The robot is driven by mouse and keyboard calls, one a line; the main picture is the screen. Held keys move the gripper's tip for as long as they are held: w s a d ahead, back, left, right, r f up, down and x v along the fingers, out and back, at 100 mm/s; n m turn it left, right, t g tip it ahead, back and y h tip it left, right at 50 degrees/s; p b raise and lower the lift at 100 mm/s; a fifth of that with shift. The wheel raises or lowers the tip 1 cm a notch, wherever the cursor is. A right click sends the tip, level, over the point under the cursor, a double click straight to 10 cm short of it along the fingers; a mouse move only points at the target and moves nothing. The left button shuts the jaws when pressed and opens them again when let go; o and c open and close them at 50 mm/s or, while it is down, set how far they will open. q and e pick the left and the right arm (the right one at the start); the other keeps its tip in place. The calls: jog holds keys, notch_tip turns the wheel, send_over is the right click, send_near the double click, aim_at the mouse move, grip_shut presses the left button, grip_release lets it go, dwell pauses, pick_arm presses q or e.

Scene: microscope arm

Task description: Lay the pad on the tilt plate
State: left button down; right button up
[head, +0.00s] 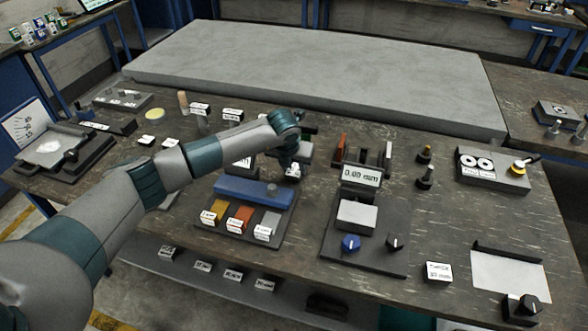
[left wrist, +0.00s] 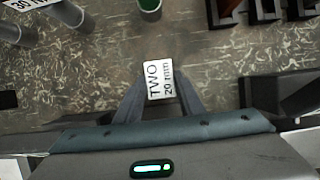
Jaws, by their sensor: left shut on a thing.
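My left gripper (head: 290,176) reaches in over the middle of the bench, behind the blue bar of the colour-tabbed station. In the left wrist view its fingers (left wrist: 160,98) are shut on a piece with a white label (left wrist: 160,79) reading "TWO 20 mm". The rest of that piece is mostly hidden by the gripper, and I cannot tell whether it touches the bench. A dark device with a pale patch (head: 47,148) and an angle-marked card stands at the far left; it looks like the tilt plate. I cannot tell for sure which thing is the pad. My right gripper is not in view.
The station with yellow, red and grey tabs (head: 238,220) is just in front of my gripper. A gauge reading "0.00 mm" (head: 361,175) stands to its right. A yellow disc (head: 155,114) and small labelled pieces lie between the left device and my arm. A large grey slab (head: 320,75) lies behind.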

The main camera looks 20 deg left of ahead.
pick_arm(q)
jog(key=shift+f, duration=0.75)
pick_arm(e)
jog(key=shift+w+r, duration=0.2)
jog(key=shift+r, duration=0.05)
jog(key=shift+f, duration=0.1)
pick_arm(q)
jog(key=c, duration=1.2)
grip_release()
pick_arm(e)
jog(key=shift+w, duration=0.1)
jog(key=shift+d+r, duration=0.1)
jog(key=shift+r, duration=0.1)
